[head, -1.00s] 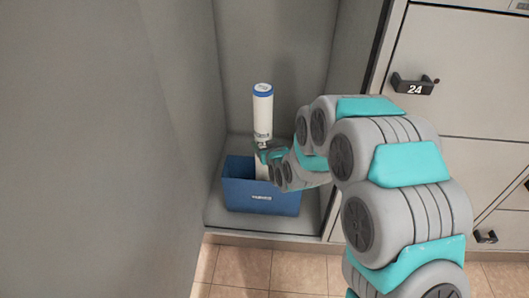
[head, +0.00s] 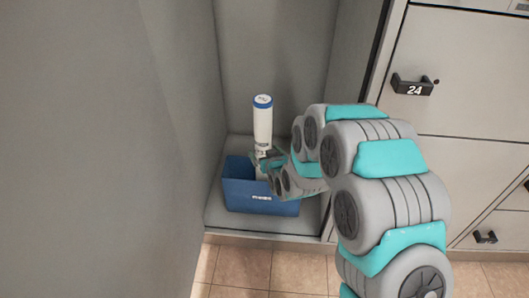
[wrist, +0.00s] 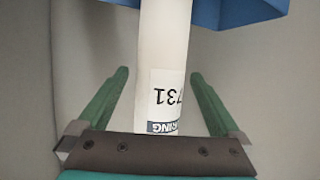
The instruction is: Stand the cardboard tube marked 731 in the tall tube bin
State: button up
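The cardboard tube (head: 263,122) is white with a blue cap and stands upright in the blue bin (head: 238,193). Its lower part is hidden by the bin's front wall and my gripper. In the wrist view the tube (wrist: 163,45) shows a label reading 731, upside down. The bin (wrist: 235,10) shows there at the top edge. My gripper (head: 263,160) is beside the tube, just above the bin's rim. In the wrist view my gripper (wrist: 158,75) is open, its green fingers on either side of the tube with gaps showing.
The bin stands on the floor of a grey alcove (head: 220,218), with walls close on the left and behind. Tiled floor (head: 240,268) lies in front.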

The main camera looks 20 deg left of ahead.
jog(key=shift+r, duration=0.25)
jog(key=b+v, duration=1.2)
jog(key=b, duration=0.3)
jog(key=shift+b, duration=0.4)
jog(key=shift+f, duration=0.1)
